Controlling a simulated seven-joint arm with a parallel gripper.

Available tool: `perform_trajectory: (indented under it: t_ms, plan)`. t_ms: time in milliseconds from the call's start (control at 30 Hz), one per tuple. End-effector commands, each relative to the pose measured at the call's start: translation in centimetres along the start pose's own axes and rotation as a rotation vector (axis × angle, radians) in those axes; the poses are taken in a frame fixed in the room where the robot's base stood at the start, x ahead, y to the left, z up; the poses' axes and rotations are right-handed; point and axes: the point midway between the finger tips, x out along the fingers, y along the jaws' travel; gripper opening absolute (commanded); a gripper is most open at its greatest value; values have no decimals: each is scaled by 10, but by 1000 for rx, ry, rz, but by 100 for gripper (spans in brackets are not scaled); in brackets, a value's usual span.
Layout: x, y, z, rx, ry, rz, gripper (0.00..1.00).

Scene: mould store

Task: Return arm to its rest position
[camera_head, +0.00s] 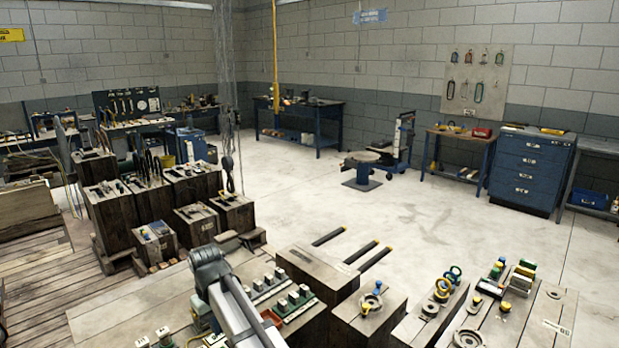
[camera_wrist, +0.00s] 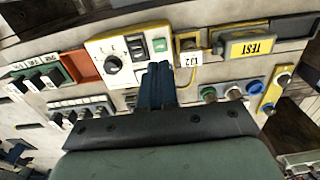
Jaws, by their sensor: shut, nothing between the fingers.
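My gripper (camera_wrist: 157,84) shows in the wrist view with its dark blue fingers pressed together and nothing between them. It is over a pale worktop crowded with small parts. Its tips are beside a yellow-edged switch panel (camera_wrist: 131,50) with a black knob; I cannot tell whether they touch it. In the head view my grey arm comes up at the bottom, left of centre, and its gripper cannot be made out there.
The wrist view also shows a yellow TEST unit (camera_wrist: 245,45), an orange tray (camera_wrist: 82,67), and a strip of coloured buttons (camera_wrist: 233,92). In the head view, wooden blocks (camera_head: 109,217) stand at left and a blue drawer cabinet (camera_head: 530,170) at right. The middle floor is open.

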Motion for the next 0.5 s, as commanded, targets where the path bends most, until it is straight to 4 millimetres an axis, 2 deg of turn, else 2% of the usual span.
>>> perform_trajectory:
  t_ms: [300,367,500]
  plan:
    - [3,4,3,7,-1,0,0]
    - [10,11,8,22,-2,0,0]
    - [40,46,32,94,-3,0,0]
